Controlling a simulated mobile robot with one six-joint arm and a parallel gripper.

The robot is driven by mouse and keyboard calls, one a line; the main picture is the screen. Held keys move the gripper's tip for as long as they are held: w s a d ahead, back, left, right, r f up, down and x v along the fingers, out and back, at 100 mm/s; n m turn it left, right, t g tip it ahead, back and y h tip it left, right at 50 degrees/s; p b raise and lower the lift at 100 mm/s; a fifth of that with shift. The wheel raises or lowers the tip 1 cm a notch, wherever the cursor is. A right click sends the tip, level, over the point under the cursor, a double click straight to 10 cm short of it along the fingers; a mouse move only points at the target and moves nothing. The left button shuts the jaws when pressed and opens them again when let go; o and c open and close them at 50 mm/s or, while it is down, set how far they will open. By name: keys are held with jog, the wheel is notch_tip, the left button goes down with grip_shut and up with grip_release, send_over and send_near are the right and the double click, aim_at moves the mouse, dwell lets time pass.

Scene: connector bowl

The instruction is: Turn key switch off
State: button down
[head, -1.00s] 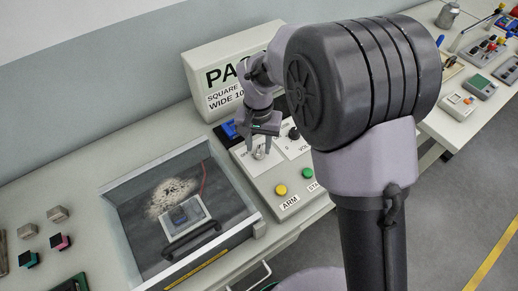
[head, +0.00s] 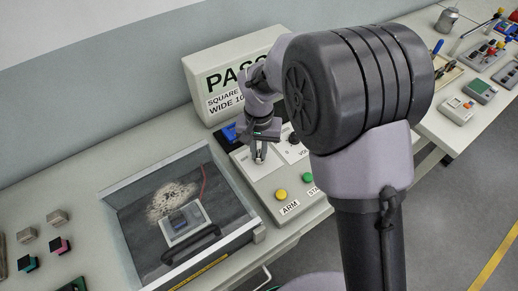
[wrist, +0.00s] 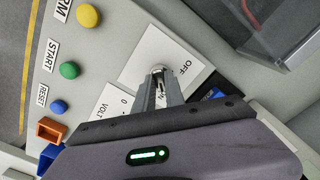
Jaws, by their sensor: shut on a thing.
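The key switch (wrist: 157,69) sits on a white plate (wrist: 147,48) marked OFF and, partly covered, ON. Only a small bit of its metal shows in the wrist view, at the tips of my fingers. My gripper (wrist: 160,77) points down at the plate and is shut on the key. In the head view my gripper (head: 261,158) stands over the same panel, with its fingers seen nearly edge-on. The key's exact angle is hidden by the fingers.
A yellow ARM button (wrist: 88,15), green START button (wrist: 69,70) and blue RESET button (wrist: 58,107) lie along the panel. A VOLT dial plate (wrist: 118,101) is close beside my fingers. A glass-walled bay (head: 180,205) stands left of the panel.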

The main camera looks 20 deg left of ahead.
jog(key=n+p, duration=0.1)
jog(key=n, duration=0.1)
jog(key=n+p, duration=0.1)
jog(key=shift+r+n, duration=0.2)
jog(key=shift+n, duration=0.2)
jog(key=n+p, duration=0.3)
jog(key=n, duration=0.2)
jog(key=n+p, duration=0.2)
jog(key=n, duration=0.2)
jog(key=shift+n, duration=0.4)
jog(key=shift+f+n+p, duration=0.15)
jog(key=shift+n+p, duration=0.75)
jog(key=shift+n, duration=0.9)
jog(key=c, duration=1.4)
grip_release()
